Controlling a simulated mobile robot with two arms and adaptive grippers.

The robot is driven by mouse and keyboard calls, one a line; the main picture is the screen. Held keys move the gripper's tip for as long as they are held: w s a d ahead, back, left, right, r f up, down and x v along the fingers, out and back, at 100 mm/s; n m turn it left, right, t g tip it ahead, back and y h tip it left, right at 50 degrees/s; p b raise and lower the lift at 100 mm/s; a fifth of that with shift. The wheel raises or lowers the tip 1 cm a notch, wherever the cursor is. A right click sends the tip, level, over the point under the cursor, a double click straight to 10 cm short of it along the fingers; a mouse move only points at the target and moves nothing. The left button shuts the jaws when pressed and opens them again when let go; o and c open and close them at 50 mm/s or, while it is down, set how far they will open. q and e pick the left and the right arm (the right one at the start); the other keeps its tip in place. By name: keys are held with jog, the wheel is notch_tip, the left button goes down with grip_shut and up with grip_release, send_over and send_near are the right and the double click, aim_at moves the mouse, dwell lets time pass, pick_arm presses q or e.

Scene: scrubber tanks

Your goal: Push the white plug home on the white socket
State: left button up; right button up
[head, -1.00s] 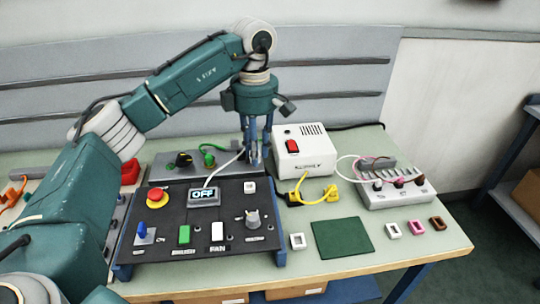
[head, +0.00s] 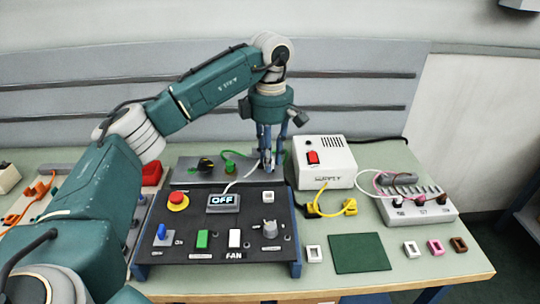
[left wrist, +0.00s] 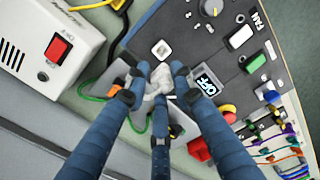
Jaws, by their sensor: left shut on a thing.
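My left gripper (head: 268,165) points straight down over the right end of the grey back plate (head: 187,177), behind the black panel. Its fingers are shut on the white plug (left wrist: 160,80), which shows between the fingertips in the left wrist view. A white cable (head: 240,178) runs from the plug toward the panel's display. The white socket is not clearly visible; the fingers and plug cover that part of the plate. I cannot tell whether the plug touches or sits in it. My right gripper is not in view.
The white supply box (head: 325,165) stands close right of the gripper. A green mat (head: 360,254) lies front right.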

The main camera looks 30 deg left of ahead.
pick_arm(q)
jog(key=shift+f+b, duration=2.15)
jog(key=shift+f, duration=2.2)
jog(key=shift+m, duration=0.4)
jog(key=shift+f, duration=0.2)
jog(key=shift+f+b, duration=0.3)
jog(key=shift+f, duration=0.45)
jog(key=o, duration=1.1)
jog(key=shift+o, duration=0.4)
